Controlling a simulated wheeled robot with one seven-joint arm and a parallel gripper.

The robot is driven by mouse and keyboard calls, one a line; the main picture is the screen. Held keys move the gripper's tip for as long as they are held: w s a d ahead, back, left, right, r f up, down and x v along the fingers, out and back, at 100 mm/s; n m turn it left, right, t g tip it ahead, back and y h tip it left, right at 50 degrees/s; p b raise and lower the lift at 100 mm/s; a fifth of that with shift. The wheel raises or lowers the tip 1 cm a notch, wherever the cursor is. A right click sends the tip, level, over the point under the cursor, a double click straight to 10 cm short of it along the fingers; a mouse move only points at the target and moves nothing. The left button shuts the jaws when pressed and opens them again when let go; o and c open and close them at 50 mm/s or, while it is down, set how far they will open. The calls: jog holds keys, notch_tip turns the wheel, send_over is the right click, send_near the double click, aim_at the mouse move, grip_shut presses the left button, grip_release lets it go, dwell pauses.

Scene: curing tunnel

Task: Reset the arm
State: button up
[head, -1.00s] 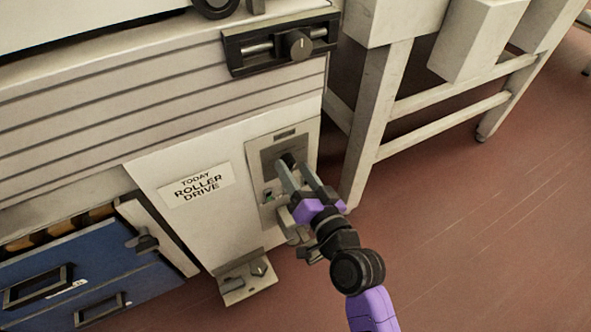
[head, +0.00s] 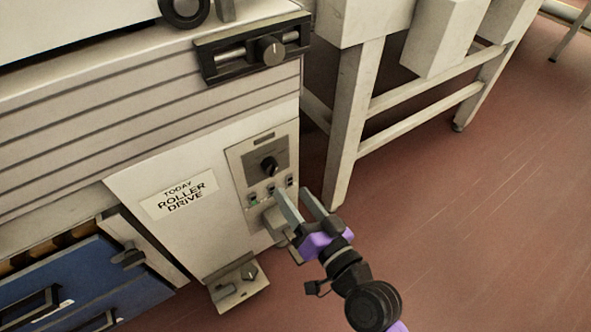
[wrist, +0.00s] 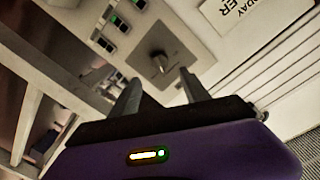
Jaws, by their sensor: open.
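My gripper (head: 296,206) is open, with nothing between its fingers, in front of the roller drive panel in the head view. The control panel (head: 240,163) carries a black knob (head: 269,164) and a row of small switches (head: 272,192) below it. In the wrist view the knob (wrist: 159,63) shows beyond the two fingers (wrist: 160,88), apart from them. The fingers cover part of the panel's lower area in the head view.
A label reading "TODAY ROLLER DRIVE" (head: 180,195) is left of the panel. A blue drawer front (head: 75,285) is at lower left. A pale table leg (head: 356,125) stands to the right. Red floor (head: 480,220) is clear at right.

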jog(key=s+d+r+t+h, duration=0.25)
jog(key=s+d+h, duration=0.25)
jog(key=s+d, duration=0.75)
jog(key=s+d+g+h, duration=0.15)
jog(key=s+d, duration=0.25)
jog(key=s, duration=0.6)
jog(key=s+d+g+h, duration=0.1)
jog(key=s+d+h, duration=0.25)
jog(key=s, duration=0.75)
notch_tip(320, 180, up, 29)
jog(key=p, duration=2.9)
jog(key=shift+w+d+r+n+y+p, duration=0.15)
jog(key=shift+w+d+n+y+p, duration=0.1)
jog(key=shift+w+n+y+p, duration=0.1)
